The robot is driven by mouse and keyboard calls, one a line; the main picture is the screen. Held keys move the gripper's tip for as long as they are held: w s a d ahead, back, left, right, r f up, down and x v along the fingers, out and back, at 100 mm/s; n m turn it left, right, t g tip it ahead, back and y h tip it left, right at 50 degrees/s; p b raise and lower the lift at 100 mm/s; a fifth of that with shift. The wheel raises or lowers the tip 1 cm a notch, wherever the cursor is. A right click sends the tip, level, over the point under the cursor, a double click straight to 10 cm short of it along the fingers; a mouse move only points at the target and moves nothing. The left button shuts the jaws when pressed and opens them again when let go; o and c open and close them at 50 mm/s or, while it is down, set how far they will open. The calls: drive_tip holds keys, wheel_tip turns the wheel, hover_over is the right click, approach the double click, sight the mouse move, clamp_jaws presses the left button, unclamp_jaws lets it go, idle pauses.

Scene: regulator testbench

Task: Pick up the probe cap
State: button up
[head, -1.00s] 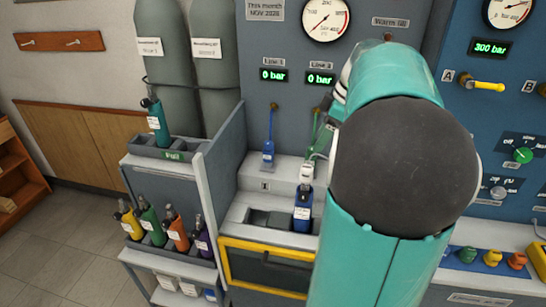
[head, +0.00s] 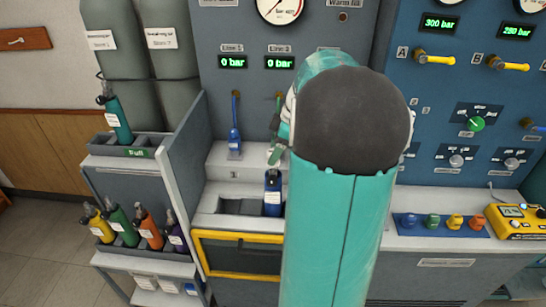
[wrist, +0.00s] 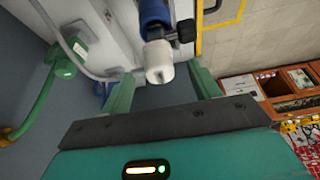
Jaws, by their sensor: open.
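A white cap-like piece (wrist: 159,62), which I take to be the probe cap, sits at the end of a blue cylinder with a black knob (wrist: 153,14) in the wrist view. My gripper (wrist: 160,72) is open, with one green finger on each side of the white piece; I see no clear contact. In the head view the blue cylinder (head: 272,197) stands upright in a bench slot, and my gripper (head: 277,154) is just above it. My arm hides part of the gripper, and the white piece is not clear there.
The grey rack (head: 180,135) with several coloured cylinders stands left. A yellow-framed drawer (head: 238,262) is below. A blue tray of coloured caps (head: 440,225) lies right.

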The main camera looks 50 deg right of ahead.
drive_tip(key=shift+x, duration=1.05)
drive_tip(key=shift+c, duration=0.4)
drive_tip(key=c, duration=1.1)
